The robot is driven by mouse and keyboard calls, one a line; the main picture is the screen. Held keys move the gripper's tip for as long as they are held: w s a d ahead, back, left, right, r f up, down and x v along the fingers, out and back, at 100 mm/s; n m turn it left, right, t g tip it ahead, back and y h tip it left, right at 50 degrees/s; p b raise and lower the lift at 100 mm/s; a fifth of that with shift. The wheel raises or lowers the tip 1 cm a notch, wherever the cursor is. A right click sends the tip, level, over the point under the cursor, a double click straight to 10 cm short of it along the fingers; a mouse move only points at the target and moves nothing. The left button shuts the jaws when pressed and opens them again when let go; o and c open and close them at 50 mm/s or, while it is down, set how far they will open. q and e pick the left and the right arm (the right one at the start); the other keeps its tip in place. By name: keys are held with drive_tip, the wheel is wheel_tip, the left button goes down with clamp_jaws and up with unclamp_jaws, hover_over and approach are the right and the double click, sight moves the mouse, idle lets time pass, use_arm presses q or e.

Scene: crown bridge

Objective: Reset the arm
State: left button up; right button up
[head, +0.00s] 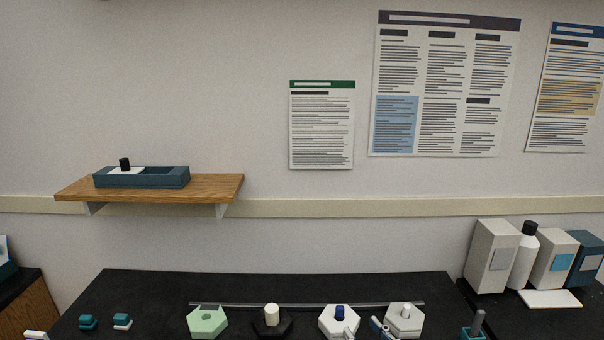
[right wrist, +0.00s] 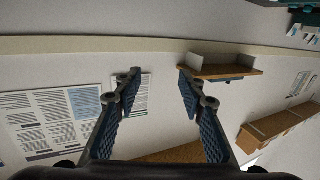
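My right gripper (right wrist: 158,80) shows in the right wrist view with its two dark fingers spread apart. Nothing is between the fingers; wall and posters show behind them. I cannot make out either gripper clearly in the head view. My left gripper does not show.
A black bench (head: 270,287) carries a green hexagonal block (head: 207,322), a black one (head: 272,325) with a white peg, and two white ones. A wooden shelf (head: 215,188) holds a dark blue tray (head: 165,180). Boxes and a bottle (head: 523,262) stand right. Air above the bench is clear.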

drive_tip(key=s+d+f+m+g+h, duration=0.4)
drive_tip(key=s+d+f+g+h, duration=0.25)
drive_tip(key=s+d+f, duration=0.4)
drive_tip(key=s+a+f+n+g, duration=0.1)
drive_tip(key=s+a+f+g, duration=0.15)
drive_tip(key=s+f, duration=0.45)
drive_tip(key=s+a+f+g, duration=0.1)
drive_tip(key=s+f+g, duration=0.25)
drive_tip(key=s, duration=0.75)
wheel_tip(320, 180, down, 27)
drive_tip(key=s+g+b, duration=0.1)
drive_tip(key=s+g, duration=0.1)
drive_tip(key=s+d+f, duration=0.1)
drive_tip(key=s+f, duration=0.7)
drive_tip(key=s+d+f+g, duration=0.1)
drive_tip(key=s+d+f, duration=0.1)
drive_tip(key=s+f, duration=0.6)
drive_tip(key=shift+s+d+n+b, duration=0.2)
drive_tip(key=shift+d+n+b, duration=0.1)
drive_tip(key=shift+b, duration=0.1)
